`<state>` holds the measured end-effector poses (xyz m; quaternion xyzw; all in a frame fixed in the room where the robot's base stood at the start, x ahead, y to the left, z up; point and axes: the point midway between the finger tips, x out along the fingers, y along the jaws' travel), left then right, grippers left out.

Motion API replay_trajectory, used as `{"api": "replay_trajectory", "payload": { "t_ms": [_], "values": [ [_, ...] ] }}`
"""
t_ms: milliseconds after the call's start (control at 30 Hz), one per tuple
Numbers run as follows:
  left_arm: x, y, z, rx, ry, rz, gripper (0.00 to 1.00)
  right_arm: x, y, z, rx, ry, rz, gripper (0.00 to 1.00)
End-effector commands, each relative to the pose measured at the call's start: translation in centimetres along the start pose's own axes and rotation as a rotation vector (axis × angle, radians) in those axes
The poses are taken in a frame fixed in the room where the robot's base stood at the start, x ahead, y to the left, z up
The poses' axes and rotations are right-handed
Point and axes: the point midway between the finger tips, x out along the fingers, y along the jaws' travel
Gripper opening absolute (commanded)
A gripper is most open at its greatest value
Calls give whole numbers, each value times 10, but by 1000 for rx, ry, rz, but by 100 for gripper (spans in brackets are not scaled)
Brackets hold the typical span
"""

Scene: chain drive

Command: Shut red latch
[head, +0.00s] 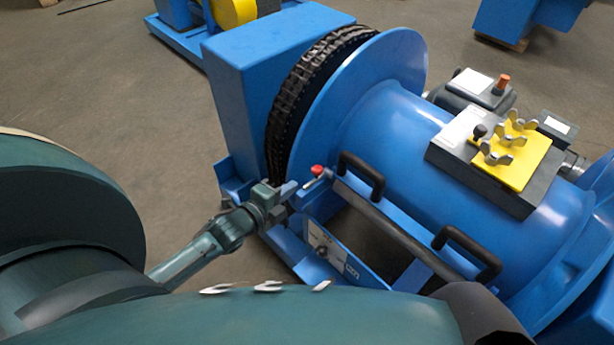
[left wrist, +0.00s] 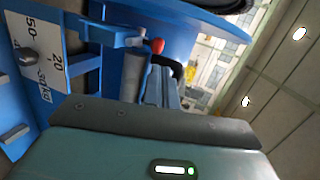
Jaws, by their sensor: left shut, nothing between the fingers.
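The red latch has a red knob (head: 318,171) on a small metal arm, at the front of the blue machine beside the chain wheel. In the left wrist view the red knob (left wrist: 157,46) shows near the top middle, at the end of a blue bar (left wrist: 112,38). My left gripper (head: 287,191) is shut and empty, just left of the knob and slightly lower in the head view. Whether it touches the latch arm I cannot tell. My right gripper is not in view.
A dark chain (head: 290,100) runs around the wheel behind the latch. Two black handles (head: 362,172) sit on a bar to the right. A scale plate (left wrist: 42,58) stands left in the wrist view. Grey floor (head: 130,110) is free at left.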

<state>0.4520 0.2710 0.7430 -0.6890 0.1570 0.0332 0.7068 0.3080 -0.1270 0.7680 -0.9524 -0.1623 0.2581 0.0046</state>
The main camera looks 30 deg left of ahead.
Motion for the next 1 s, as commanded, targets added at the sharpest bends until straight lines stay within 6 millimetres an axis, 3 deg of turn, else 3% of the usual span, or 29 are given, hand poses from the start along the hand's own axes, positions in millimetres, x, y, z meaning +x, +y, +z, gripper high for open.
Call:
{"api": "replay_trajectory", "payload": {
  "t_ms": [200,400,900,1000],
  "values": [
    [46,0,0,-2,0,-1,0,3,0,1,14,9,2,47],
    [71,0,0,-2,0,0,0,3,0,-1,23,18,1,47],
    [80,0,-1,-2,1,1,0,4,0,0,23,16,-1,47],
    [91,-1,-2,-2,1,-2,0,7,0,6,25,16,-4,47]
  ]
}}
